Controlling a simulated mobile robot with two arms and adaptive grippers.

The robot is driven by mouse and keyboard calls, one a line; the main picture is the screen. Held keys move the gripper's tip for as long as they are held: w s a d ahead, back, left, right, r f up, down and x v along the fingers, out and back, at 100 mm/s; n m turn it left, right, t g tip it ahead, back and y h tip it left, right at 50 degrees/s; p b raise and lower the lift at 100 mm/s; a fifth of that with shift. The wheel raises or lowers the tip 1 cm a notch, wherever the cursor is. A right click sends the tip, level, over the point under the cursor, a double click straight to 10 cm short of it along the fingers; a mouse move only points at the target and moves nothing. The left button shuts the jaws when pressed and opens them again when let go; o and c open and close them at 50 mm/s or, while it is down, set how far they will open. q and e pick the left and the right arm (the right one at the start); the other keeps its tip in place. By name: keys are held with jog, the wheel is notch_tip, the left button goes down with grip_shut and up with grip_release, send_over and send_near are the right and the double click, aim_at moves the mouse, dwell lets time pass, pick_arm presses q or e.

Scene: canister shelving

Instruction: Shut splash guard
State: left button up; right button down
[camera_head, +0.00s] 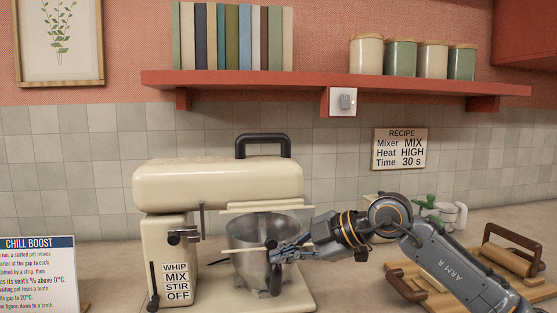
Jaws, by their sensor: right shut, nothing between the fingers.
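A cream stand mixer (218,180) with a black top handle stands on the counter, its head level over a grey metal bowl (252,231). A thin cream strip (265,207) crosses above the bowl rim under the head; it looks like part of the splash guard, but its exact shape and whether it is shut are unclear. My right gripper (278,253) is shut and empty at the right front side of the bowl, covering part of it. I cannot tell whether it touches the bowl or guard. My left gripper is not in view.
A red shelf (330,83) with books and canisters (401,57) hangs above. A recipe sign (400,148) is on the wall. A wooden board (410,270) with brown handles lies at right, partly behind my right arm. A Chill Boost card (38,270) stands at left.

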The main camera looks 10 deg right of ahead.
jog(key=shift+w+f, duration=0.15)
jog(key=shift+f, duration=0.05)
jog(key=shift+w+r, duration=0.1)
dwell(0.4)
